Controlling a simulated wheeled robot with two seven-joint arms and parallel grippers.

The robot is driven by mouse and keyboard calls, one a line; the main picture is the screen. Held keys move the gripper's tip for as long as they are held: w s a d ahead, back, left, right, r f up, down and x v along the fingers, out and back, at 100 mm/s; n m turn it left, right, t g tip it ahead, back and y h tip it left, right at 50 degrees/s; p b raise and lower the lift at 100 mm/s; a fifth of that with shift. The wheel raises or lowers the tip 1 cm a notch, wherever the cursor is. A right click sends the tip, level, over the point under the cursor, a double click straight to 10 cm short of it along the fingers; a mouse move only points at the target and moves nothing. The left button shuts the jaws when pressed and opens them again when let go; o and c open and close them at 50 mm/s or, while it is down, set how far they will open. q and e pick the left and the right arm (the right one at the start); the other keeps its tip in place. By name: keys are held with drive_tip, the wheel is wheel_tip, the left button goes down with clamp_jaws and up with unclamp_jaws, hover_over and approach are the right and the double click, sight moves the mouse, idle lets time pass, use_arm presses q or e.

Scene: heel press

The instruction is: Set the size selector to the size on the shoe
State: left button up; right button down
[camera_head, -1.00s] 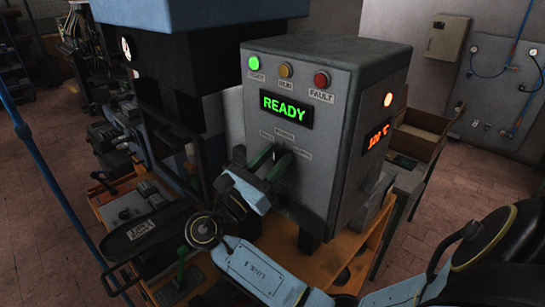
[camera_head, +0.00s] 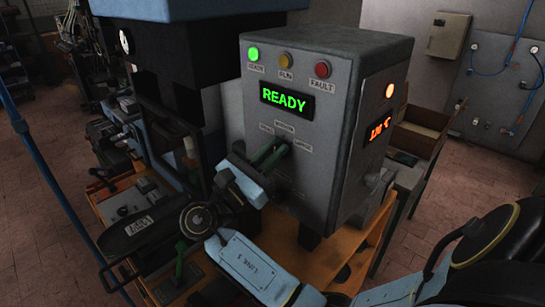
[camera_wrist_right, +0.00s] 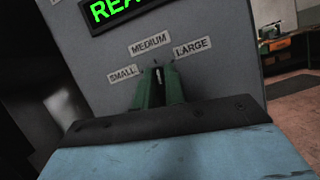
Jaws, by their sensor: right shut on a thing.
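The size selector (camera_wrist_right: 157,73) is on the front of the grey control box (camera_head: 335,150). In the right wrist view its labels read SMALL (camera_wrist_right: 123,72), MEDIUM (camera_wrist_right: 149,43) and LARGE (camera_wrist_right: 191,48). My right gripper (camera_head: 270,154) is shut on the selector with its green fingers, which also show in the right wrist view (camera_wrist_right: 159,89). The fingers hide most of the knob. The visible part stands nearly upright, close to MEDIUM, but its exact setting is hard to tell. I cannot make out a shoe or its size. My left gripper is not in view.
The display (camera_head: 287,101) reads READY and the green lamp (camera_head: 253,54) is lit. The dark press (camera_head: 165,90) stands left of the box. A dark rounded part (camera_head: 125,232) with a white label sits above the orange bench (camera_head: 320,262), left of my right arm.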

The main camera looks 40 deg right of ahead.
use_arm(q)
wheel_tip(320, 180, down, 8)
drive_tip(key=b, duration=0.7)
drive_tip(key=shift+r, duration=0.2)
use_arm(e)
drive_tip(key=shift+s+f+m+g+y, duration=0.1)
drive_tip(key=shift+m+g+y, duration=0.15)
drive_tip(key=shift+m+g, duration=1)
drive_tip(key=shift+r+m+g+y, duration=0.1)
drive_tip(key=shift+m+g+y, duration=0.25)
drive_tip(key=shift+m, duration=1.8)
drive_tip(key=shift+s+f+m+g+y, duration=0.15)
drive_tip(key=shift+m+g, duration=0.65)
drive_tip(key=shift+m, duration=0.9)
drive_tip(key=shift+w, duration=0.1)
drive_tip(key=c, duration=1.5)
unclamp_jaws()
drive_tip(key=shift+o, duration=0.2)
